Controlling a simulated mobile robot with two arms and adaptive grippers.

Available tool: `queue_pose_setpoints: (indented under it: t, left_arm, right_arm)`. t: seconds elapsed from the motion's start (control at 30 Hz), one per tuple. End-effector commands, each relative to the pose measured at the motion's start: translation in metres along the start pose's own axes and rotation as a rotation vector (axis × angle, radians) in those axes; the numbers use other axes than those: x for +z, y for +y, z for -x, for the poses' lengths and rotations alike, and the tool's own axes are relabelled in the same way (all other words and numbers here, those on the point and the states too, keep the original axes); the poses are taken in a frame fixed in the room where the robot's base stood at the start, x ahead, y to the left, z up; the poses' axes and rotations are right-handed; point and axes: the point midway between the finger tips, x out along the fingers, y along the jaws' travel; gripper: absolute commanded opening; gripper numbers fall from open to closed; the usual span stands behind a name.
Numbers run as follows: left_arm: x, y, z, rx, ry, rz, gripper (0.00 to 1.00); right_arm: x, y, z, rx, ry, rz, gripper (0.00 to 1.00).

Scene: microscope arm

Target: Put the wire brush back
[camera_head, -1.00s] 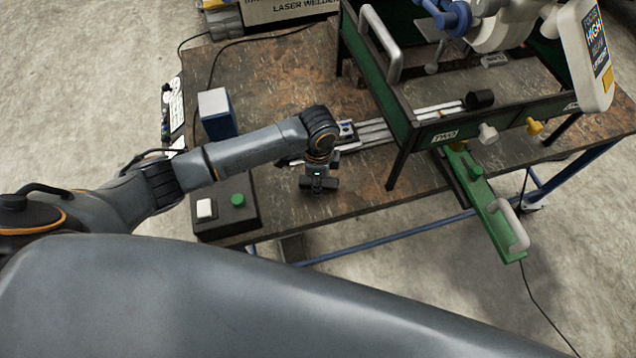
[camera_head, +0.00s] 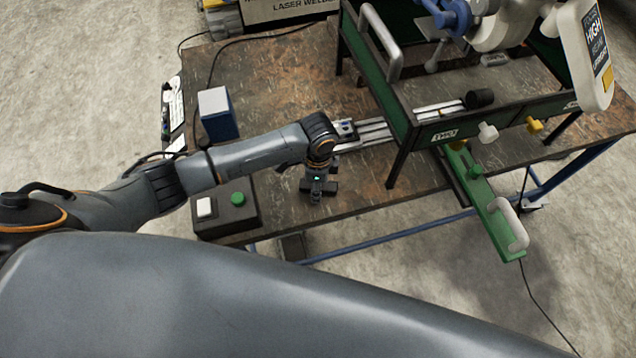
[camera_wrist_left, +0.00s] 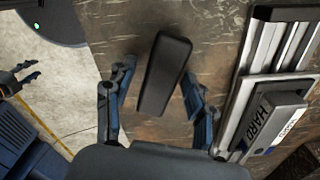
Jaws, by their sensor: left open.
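A black, rounded block (camera_wrist_left: 164,75), probably the wire brush seen from above, lies on the worn table, tilted in the left wrist view. My left gripper (camera_wrist_left: 158,78) is open, with one finger on each side of it; contact cannot be told. In the head view my left gripper (camera_head: 319,188) points down near the table's front edge, and the block cannot be made out. A metal rail (camera_wrist_left: 272,62) with a grey and black piece marked HARD (camera_wrist_left: 266,120) lies to the right in the wrist view. What seems to be my right gripper (camera_wrist_left: 22,80) shows small at its left edge.
In the head view, a black box with white and green buttons (camera_head: 227,214) is left of the gripper. A blue and white box (camera_head: 217,114) stands behind the arm. The green frame (camera_head: 401,121) and rails (camera_head: 375,132) are to the right.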

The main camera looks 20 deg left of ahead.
Motion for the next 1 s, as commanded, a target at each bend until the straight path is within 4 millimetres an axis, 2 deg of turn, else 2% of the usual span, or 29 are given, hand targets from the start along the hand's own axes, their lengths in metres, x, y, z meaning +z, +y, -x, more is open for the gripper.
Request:
queue_pose_setpoints:
  t: [0.17,0.4,0.6,0.8,1.0]
  left_arm:
    - [0.0,-0.002,0.021,-0.003,0.002,-0.001,0.54]
    - [-0.001,-0.002,0.074,-0.006,0.003,-0.001,0.54]
    - [-0.001,-0.001,0.107,-0.002,0.002,0.0,0.54]
    - [0.0,-0.001,0.121,-0.001,0.0,0.0,0.54]
    - [0.0,0.0,0.122,0.0,0.0,0.0,0.54]
  right_arm:
    - [-0.001,-0.002,-0.002,-0.002,0.001,-0.001,0.4]
    - [-0.001,-0.003,-0.007,-0.004,0.002,-0.002,0.4]
    - [-0.001,-0.003,-0.011,-0.003,0.002,-0.002,0.4]
    - [-0.001,-0.003,-0.012,-0.003,0.002,-0.002,0.4]
    - [-0.001,-0.003,-0.011,-0.003,0.002,-0.002,0.4]
